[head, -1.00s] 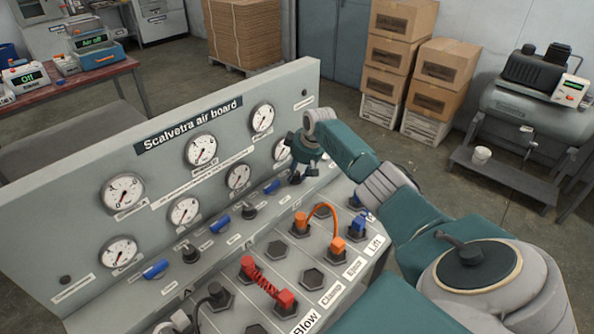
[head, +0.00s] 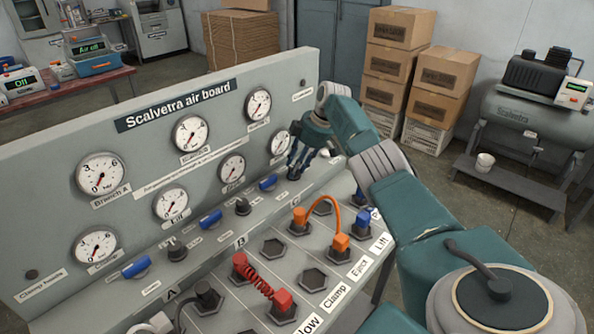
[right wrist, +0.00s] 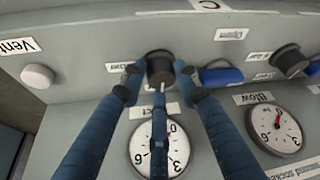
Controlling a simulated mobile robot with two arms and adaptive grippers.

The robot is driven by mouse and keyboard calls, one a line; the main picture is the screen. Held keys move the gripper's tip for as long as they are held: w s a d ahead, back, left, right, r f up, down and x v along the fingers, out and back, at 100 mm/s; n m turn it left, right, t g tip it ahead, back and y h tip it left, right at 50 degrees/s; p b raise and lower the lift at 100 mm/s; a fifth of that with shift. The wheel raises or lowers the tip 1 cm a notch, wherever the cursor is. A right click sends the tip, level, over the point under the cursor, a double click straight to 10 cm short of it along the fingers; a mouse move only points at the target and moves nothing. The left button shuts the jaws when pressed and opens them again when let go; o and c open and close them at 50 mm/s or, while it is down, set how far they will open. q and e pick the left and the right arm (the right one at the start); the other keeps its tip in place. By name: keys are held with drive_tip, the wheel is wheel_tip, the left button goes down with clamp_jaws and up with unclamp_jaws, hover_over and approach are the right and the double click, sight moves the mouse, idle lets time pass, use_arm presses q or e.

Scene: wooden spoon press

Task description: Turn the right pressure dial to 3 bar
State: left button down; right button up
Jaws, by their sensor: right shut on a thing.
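The right pressure dial, a black round knob (right wrist: 160,69), shows in the right wrist view on the grey board ledge. My right gripper (right wrist: 160,82) is shut on it, its blue fingers around the knob's sides and front. In the head view, my right gripper (head: 298,165) reaches down to the ledge at the board's right end and largely hides the dial. A round white gauge (right wrist: 159,148) sits behind the middle finger, which covers part of its face. My left gripper is not in view.
A blue lever (right wrist: 221,76) and another black dial (right wrist: 292,60) are beside the gripped knob. A white knob (right wrist: 38,77) is on its other side. An orange hose (head: 325,199) and a red coiled hose (head: 262,284) rise from sockets on the front panel.

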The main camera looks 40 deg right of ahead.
drive_tip(key=shift+w+a+r, duration=0.25)
drive_tip(key=shift+w+r, duration=0.05)
drive_tip(key=shift+w, duration=0.05)
drive_tip(key=o, duration=0.8)
drive_tip(key=shift+o, duration=1.4)
drive_tip(key=shift+a, duration=0.1)
drive_tip(key=shift+a+f, duration=0.1)
drive_tip(key=shift+s+d+f, duration=0.1)
drive_tip(key=shift+s+d, duration=0.05)
drive_tip(key=shift+d, duration=0.05)
drive_tip(key=v, duration=1.2)
